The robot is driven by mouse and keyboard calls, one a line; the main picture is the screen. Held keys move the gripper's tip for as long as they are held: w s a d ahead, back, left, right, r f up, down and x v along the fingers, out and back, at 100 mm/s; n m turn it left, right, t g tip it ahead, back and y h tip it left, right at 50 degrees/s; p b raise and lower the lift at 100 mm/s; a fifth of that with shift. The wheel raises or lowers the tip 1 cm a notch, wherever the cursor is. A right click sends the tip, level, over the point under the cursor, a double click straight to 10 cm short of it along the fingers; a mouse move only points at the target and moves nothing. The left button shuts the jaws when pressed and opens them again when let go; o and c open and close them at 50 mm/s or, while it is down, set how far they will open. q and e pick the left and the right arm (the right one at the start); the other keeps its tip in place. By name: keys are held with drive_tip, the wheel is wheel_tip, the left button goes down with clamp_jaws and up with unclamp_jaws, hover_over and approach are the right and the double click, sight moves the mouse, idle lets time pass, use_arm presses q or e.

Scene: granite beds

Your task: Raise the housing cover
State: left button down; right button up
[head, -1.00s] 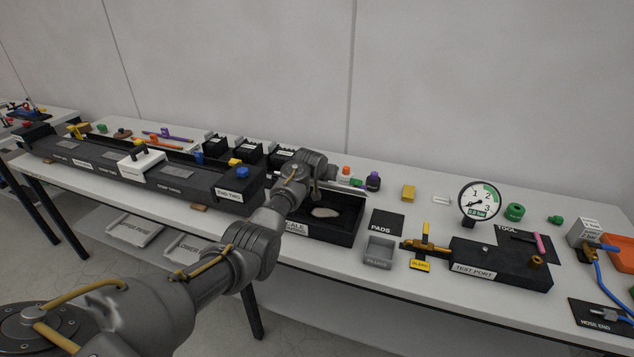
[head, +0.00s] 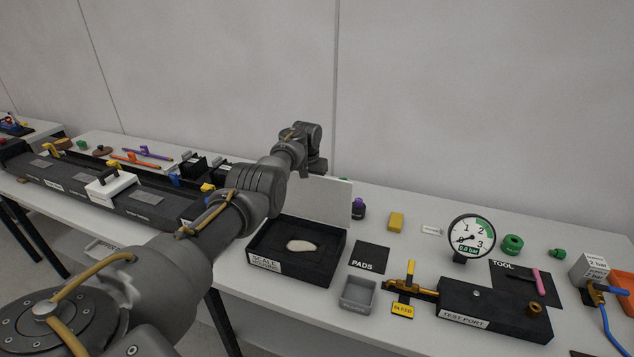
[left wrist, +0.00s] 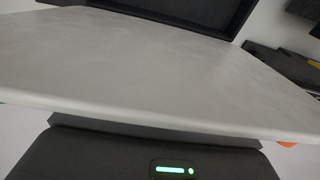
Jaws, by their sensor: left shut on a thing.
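The black scale housing (head: 290,273) sits on the bench, open at the top, with a pale oval object (head: 301,246) inside. Its pale housing cover (head: 322,199) stands raised along the housing's back edge. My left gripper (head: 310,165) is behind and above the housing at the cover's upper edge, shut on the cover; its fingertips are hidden. In the left wrist view the cover (left wrist: 150,70) fills the middle as a broad pale panel, with my gripper's dark body below it and the dark housing (left wrist: 190,12) beyond. My right gripper is not in view.
Right of the housing are a black pads mat (head: 369,257), a grey tray (head: 358,293), a yellow-handled bleed valve (head: 410,285), the test port block (head: 495,308) and a gauge (head: 471,236). A long black bed with a white handled block (head: 110,186) lies left.

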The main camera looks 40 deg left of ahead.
use_arm(q)
drive_tip(key=shift+w, duration=0.15)
idle(0.3)
drive_tip(key=c, duration=1.4)
unclamp_jaws()
drive_tip(key=shift+w+f, duration=0.1)
drive_tip(key=shift+c, duration=0.2)
drive_tip(key=shift+o, duration=1)
wheel_tip(320, 180, up, 3)
drive_tip(key=p, duration=0.3)
drive_tip(key=r, duration=0.2)
drive_tip(key=r+b, duration=0.1)
drive_tip(key=r, duration=0.2)
drive_tip(key=s+r, duration=0.1)
drive_tip(key=r, duration=0.1)
drive_tip(key=shift+d+r, duration=0.1)
drive_tip(key=shift+r, duration=0.25)
